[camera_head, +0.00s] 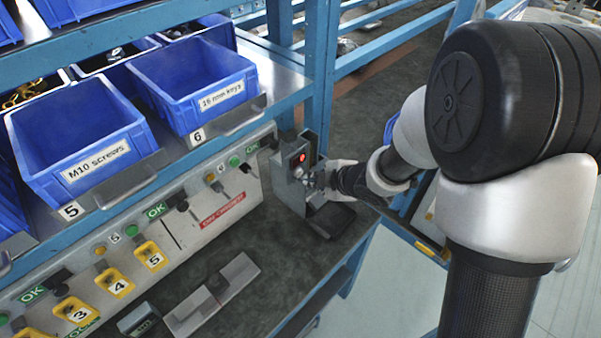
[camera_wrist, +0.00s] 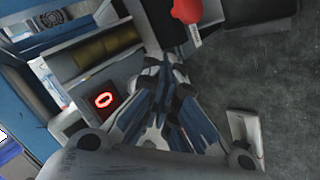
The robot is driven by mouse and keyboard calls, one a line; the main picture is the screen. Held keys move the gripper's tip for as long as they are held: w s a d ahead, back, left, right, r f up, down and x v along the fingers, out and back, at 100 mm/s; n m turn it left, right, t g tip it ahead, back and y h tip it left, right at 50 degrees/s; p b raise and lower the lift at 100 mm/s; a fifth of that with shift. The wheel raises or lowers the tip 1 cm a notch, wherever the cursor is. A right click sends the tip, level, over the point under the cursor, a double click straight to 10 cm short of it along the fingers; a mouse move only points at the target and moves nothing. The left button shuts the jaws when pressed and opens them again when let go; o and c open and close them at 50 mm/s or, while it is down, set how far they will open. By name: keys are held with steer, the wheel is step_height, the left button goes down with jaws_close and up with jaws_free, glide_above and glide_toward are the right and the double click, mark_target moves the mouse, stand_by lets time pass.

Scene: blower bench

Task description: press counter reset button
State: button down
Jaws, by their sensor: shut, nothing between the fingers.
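A grey counter unit (camera_head: 290,172) stands at the far end of the bench, with a small red light on its dark face. In the wrist view, this face is a black panel with a glowing red ring or zero-like digit (camera_wrist: 103,100), left of my fingers. My gripper (camera_head: 308,180) is shut and empty, right in front of the unit. In the wrist view, my gripper's tips (camera_wrist: 168,58) come together close to the unit's body; I cannot tell whether they touch it. I cannot make out a reset button for certain; my fingers hide part of the unit.
A red knob-like part (camera_wrist: 186,10) shows at the top of the wrist view, near my fingertips. Blue bins (camera_head: 80,140) sit on the rack at left, above a panel (camera_head: 220,208) with yellow numbered tags.

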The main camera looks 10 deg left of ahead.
steer(key=s+d, duration=0.1)
steer(key=d, duration=0.1)
steer(key=s+d, duration=0.2)
stand_by(0.4)
stand_by(0.7)
steer(key=s+d+r+m+t+h, duration=0.1)
steer(key=s+d+r+m+h, duration=0.25)
steer(key=d+r+m, duration=0.3)
steer(key=s+d+r+m+h, duration=0.2)
steer(key=d+r+m+h, duration=0.25)
steer(key=d+r, duration=0.3)
steer(key=s+a+r+m+g+y, duration=0.1)
steer(key=s+m, duration=0.3)
steer(key=s, duration=0.5)
steer(key=s+a+r+m+g+y, duration=0.1)
steer(key=s+m, duration=0.4)
steer(key=s, duration=0.5)
steer(key=shift+s+r+g, duration=0.25)
steer(key=shift+r+g, duration=0.25)
steer(key=shift+r, duration=0.2)
